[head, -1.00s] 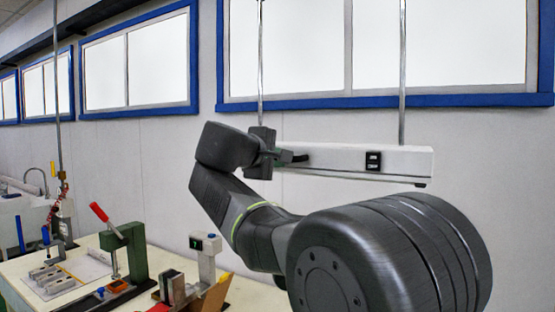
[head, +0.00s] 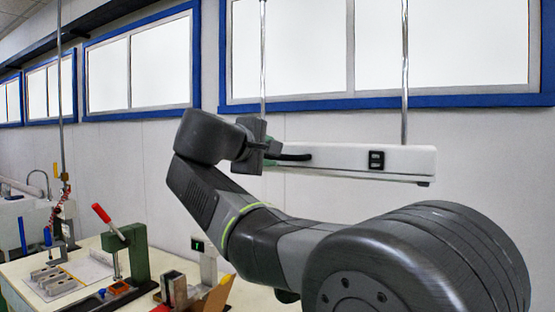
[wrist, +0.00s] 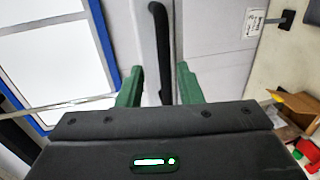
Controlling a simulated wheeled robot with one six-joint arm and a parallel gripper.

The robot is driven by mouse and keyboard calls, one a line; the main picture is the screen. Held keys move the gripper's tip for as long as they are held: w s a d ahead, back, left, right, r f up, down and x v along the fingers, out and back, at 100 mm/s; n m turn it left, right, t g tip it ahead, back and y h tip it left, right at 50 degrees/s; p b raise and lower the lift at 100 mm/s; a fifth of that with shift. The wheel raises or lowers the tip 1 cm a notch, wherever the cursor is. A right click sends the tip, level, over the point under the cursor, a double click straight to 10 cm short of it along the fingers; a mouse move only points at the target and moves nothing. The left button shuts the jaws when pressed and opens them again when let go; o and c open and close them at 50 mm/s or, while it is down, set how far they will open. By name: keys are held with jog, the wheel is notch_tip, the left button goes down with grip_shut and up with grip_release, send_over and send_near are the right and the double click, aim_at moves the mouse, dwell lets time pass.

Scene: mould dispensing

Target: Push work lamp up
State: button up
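The work lamp (head: 345,160) is a long white box with a black switch on its front, hanging level from two thin metal rods below the big window. A black curved handle (head: 294,157) sticks out near its left end. My gripper (head: 268,150) is at that left end, beside the handle. In the wrist view, the two green fingers of my gripper (wrist: 160,84) are apart, and the black handle (wrist: 159,40) runs through the gap between them. Clear space shows on both sides of the handle. The head view partly hides the fingers behind the gripper body.
A workbench (head: 90,296) stands lower left with a green press (head: 134,250) with a red lever, metal moulds and a cardboard box (head: 214,298). Blue-framed windows (head: 385,101) line the wall behind the lamp. Another rod hangs at the far left.

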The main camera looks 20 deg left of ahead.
jog(key=b+v, duration=0.1)
jog(key=v, duration=0.7)
jog(key=shift+s, duration=0.35)
jog(key=shift+w+r, duration=0.1)
jog(key=shift+r, duration=0.05)
jog(key=p+x, duration=0.2)
jog(key=x, duration=1.2)
jog(key=shift+p, duration=0.3)
jog(key=shift+f, duration=0.3)
